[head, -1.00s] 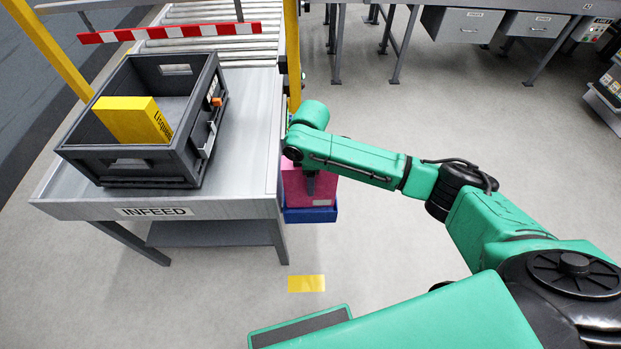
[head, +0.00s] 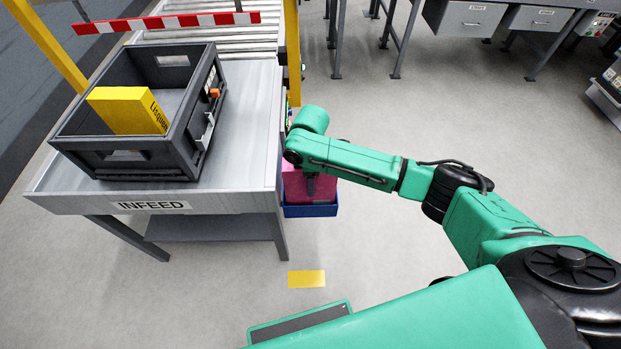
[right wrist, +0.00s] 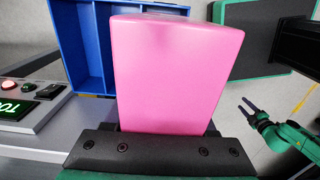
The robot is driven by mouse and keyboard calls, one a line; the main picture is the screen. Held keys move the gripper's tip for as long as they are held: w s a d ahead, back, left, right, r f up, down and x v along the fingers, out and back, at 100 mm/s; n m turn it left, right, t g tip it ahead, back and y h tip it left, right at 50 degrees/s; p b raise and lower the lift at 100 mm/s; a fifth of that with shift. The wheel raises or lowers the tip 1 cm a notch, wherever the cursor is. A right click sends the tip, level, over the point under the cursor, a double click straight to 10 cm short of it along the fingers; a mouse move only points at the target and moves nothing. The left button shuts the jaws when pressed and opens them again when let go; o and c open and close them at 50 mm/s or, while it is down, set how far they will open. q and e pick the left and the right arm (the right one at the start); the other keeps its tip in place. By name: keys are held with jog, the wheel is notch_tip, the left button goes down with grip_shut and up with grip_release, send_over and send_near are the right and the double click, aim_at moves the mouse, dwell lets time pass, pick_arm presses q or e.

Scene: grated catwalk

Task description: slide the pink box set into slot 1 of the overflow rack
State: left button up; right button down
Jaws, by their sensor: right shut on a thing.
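The pink box set (head: 295,186) is at the right side of the infeed table, below my right forearm. My right gripper (head: 311,187) is shut on it, and the fingertips are mostly hidden. The pink box fills the middle of the right wrist view (right wrist: 176,70). The blue overflow rack (head: 310,211) shows just below the box in the head view; its divided compartments (right wrist: 82,45) show left of the box in the right wrist view. I cannot tell whether the box is inside a slot. My left gripper (right wrist: 247,107) is small at the right of the wrist view, its fingers apart and empty.
The infeed table (head: 245,130) carries a dark grey crate (head: 125,160) with a yellow box (head: 125,111) in it. A control panel (right wrist: 30,105) with buttons lies left in the wrist view. A yellow floor mark (head: 306,278) lies on clear floor.

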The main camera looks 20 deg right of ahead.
jog(key=shift+f+b, duration=0.9)
jog(key=shift+f, duration=1)
grip_release()
notch_tip(320, 180, up, 8)
jog(key=p, duration=0.9)
